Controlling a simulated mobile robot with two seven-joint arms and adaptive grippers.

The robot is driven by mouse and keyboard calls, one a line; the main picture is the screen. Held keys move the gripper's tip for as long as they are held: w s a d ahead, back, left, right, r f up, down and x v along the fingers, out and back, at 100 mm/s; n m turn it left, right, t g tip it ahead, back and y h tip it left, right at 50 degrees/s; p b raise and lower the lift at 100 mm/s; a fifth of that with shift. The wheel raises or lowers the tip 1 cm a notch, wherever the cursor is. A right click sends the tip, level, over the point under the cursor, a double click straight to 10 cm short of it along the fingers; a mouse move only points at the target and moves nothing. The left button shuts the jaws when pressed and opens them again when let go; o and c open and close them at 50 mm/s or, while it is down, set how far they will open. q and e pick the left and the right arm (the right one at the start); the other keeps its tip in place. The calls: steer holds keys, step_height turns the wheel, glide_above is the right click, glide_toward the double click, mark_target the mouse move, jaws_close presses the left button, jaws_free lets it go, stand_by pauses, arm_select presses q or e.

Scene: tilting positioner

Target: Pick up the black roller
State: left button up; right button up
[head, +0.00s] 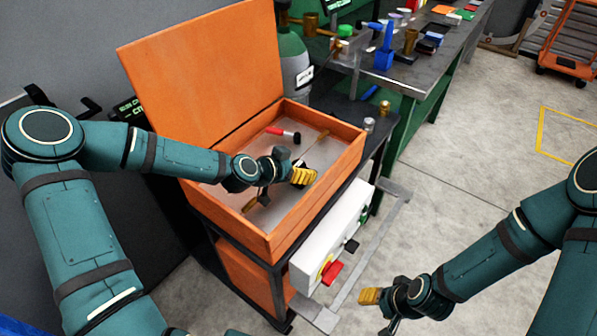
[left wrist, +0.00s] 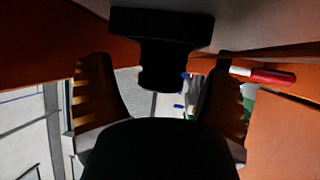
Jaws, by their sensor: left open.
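No black roller can be made out for certain. A small tool with a red handle and a black end (head: 283,133) lies in the open orange box (head: 335,180); its red handle also shows at the right of the left wrist view (left wrist: 270,76). My left gripper (head: 304,176) is over the inside of the box, its yellow-padded fingers apart in the left wrist view (left wrist: 162,98). Between them a dark shape (left wrist: 162,45) shows; I cannot tell whether it is the roller or a part of me. My right gripper (head: 369,296) is over the floor, well away from the box.
A brass-coloured tool (head: 250,204) lies at the box's near left. The orange lid (head: 200,75) stands raised behind. A white control panel (head: 335,235) with buttons is on the stand's front. A workbench (head: 425,70) with several tools stands behind.

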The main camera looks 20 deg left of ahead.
arm_select(q)
jaws_close()
stand_by(0.3)
